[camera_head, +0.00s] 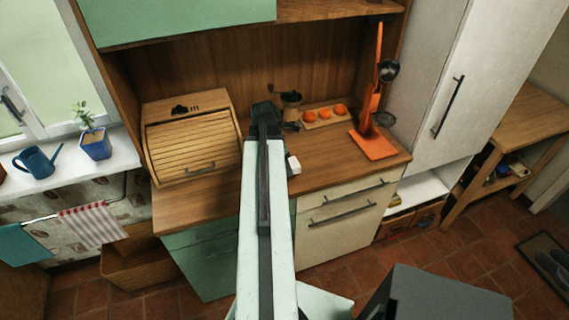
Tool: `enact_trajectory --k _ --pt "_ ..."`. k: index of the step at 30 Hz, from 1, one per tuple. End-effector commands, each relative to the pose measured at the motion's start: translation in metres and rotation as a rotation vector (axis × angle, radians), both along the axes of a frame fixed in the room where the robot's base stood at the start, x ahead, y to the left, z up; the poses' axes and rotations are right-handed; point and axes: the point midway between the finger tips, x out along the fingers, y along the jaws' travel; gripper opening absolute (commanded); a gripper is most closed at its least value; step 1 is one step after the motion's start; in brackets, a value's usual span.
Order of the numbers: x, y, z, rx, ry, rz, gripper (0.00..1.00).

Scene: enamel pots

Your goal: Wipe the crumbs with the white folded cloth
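A small white block-like thing (294,164), which looks like the white folded cloth, lies on the wooden counter (335,168) just right of my arm. My gripper (267,108) is at the far end of my outstretched arm, over the counter and left of a coffee grinder. Its fingers are dark and small here, and I cannot tell whether they are open or hold anything. The white thing is beside the arm, a little nearer than the gripper end. I see no crumbs; my arm hides part of the counter.
A wooden bread box (192,145) stands on the left of the counter. The counter's front right is bare. A cabinet (442,75) rises at right.

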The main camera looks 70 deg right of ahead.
Motion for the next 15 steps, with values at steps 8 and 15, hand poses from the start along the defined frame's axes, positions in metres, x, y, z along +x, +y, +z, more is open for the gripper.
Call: enact_trajectory --k 8,15 --pt "0.0 0.0 0.017 0.0 0.0 0.0 0.26" --pt "0.0 0.0 0.032 0.0 0.0 0.0 0.26"
